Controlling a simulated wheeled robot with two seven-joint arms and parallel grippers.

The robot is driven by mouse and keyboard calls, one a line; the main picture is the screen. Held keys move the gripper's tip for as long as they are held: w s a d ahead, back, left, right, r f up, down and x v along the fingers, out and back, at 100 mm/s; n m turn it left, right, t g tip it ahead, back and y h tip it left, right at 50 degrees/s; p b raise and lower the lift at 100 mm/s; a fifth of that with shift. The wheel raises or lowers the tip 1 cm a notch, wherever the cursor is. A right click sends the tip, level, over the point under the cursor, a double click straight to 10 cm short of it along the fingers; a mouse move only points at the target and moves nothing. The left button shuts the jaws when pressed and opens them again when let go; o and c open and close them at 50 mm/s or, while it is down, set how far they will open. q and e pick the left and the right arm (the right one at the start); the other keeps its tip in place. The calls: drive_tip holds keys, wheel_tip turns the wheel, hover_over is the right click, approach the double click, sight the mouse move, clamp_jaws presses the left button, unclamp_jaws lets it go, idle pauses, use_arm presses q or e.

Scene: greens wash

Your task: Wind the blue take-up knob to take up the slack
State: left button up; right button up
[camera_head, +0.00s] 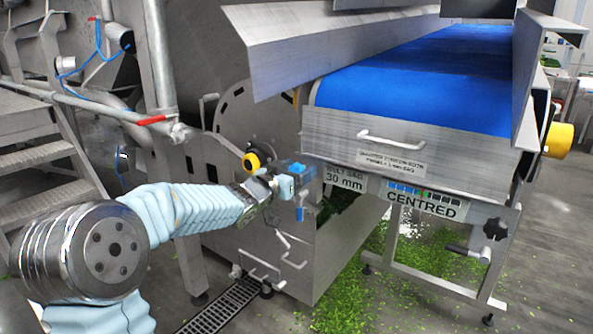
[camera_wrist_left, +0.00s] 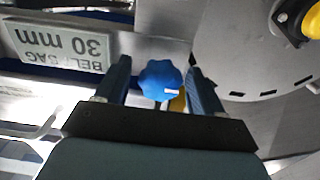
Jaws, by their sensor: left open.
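The blue take-up knob (camera_wrist_left: 162,80) is lobed, with a small white mark on it. In the left wrist view it sits between the two dark blue fingers of my left gripper (camera_wrist_left: 160,82), with a gap on each side. My left gripper (camera_head: 286,187) is open. In the head view it reaches in from the left to the lower left corner of the conveyor, where the knob (camera_head: 297,168) shows as a small blue patch. A sign reading "BELT SAG 30 mm" (camera_head: 345,180) is beside it, upside down in the wrist view (camera_wrist_left: 65,45). My right gripper is out of view.
The blue conveyor belt (camera_head: 430,75) runs away at the upper right, above a "CENTRED" sign (camera_head: 427,203). A yellow knob (camera_head: 252,161) is just left of my gripper. A black knob (camera_head: 495,229) is at the right. Green scraps (camera_head: 375,300) cover the floor.

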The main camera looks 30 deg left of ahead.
use_arm(q)
drive_tip(key=c, duration=1)
drive_tip(key=shift+m+b, duration=0.35)
drive_tip(key=shift+m, duration=0.05)
drive_tip(key=shift+c, duration=0.2)
